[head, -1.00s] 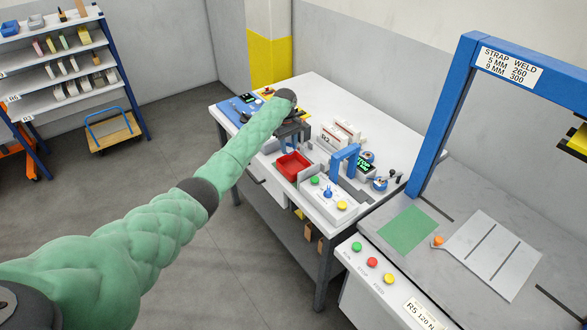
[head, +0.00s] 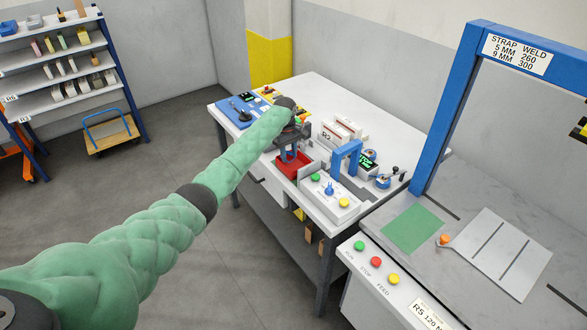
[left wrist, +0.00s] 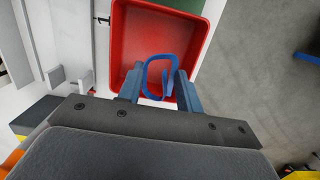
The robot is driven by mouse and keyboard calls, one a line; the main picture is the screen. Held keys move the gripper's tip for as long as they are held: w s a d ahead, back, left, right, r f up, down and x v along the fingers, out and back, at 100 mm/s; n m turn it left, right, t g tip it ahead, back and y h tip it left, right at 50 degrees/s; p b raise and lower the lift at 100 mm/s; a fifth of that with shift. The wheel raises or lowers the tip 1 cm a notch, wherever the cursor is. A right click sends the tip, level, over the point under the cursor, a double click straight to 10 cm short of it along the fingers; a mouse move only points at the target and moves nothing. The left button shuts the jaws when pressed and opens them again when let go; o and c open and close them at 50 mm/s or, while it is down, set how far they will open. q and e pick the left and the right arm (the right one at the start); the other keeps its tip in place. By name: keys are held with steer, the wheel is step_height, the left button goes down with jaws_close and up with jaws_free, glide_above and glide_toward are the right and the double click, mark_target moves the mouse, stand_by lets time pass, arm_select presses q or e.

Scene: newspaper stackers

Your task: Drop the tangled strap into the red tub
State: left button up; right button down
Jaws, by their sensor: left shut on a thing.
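The tangled strap (left wrist: 150,72) is a looped blue band. In the left wrist view it sits between the fingertips of my left gripper (left wrist: 160,85), which is shut on it. The red tub (left wrist: 130,20) shows behind and below the strap in that view, and the strap is seen against its inside. In the head view my left gripper (head: 291,154) points down over the red tub (head: 290,172) on the white table. The strap is too small to make out there. The height of the strap over the tub floor is hard to tell. My right gripper is not in view.
A blue arch-shaped device (head: 347,158) and a box with coloured buttons (head: 328,190) stand right of the tub. A blue panel (head: 236,112) lies at the table's left. A large blue strapping frame (head: 452,110) stands at the right. The table's back is clear.

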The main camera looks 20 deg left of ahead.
arm_select(q)
steer(key=shift+f, duration=0.1)
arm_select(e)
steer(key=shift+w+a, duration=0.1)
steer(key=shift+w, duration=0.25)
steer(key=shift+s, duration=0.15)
